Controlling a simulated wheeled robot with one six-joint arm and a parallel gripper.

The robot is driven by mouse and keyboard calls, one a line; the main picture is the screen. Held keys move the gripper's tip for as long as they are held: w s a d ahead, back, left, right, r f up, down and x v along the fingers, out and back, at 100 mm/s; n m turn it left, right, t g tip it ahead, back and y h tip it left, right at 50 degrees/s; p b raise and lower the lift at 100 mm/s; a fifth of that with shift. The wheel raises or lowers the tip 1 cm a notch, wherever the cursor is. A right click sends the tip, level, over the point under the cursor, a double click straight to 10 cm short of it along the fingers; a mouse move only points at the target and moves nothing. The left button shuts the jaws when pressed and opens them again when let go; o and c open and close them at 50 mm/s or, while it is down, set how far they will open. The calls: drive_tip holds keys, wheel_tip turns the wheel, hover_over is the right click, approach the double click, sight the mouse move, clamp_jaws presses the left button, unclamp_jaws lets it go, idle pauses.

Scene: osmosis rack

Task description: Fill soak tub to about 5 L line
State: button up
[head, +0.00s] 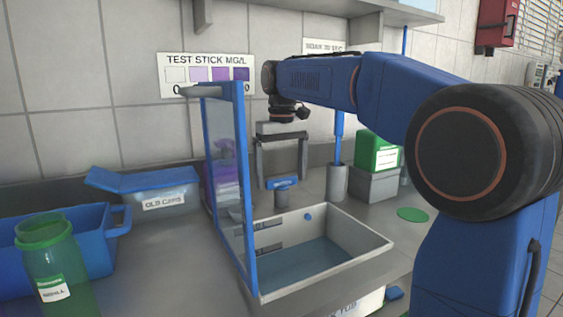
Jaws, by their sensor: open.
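The soak tub (362,236) is a pale open basin at the front middle, with part of a "TUB" label on its front. Its floor looks blue-grey, perhaps shallow water; I cannot tell the level. Dark marks on its inner left wall are too small to read. A small blue tap-like handle (283,183) on a short grey post stands behind the tub. My gripper (283,178) points down with its fingers apart, one on each side of the handle in the picture. I cannot tell whether they touch it.
A blue-framed clear panel (241,190) stands upright along the tub's left side, close to my gripper. A green jar (55,265), blue bin (105,247) and "OLD CAPS" box (185,200) are left. A green box (372,150) and grey cylinder (337,184) stand behind right.

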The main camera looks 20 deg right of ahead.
wheel_tip(320, 180, up, 17)
drive_tip(key=shift+r, duration=0.15)
idle(0.5)
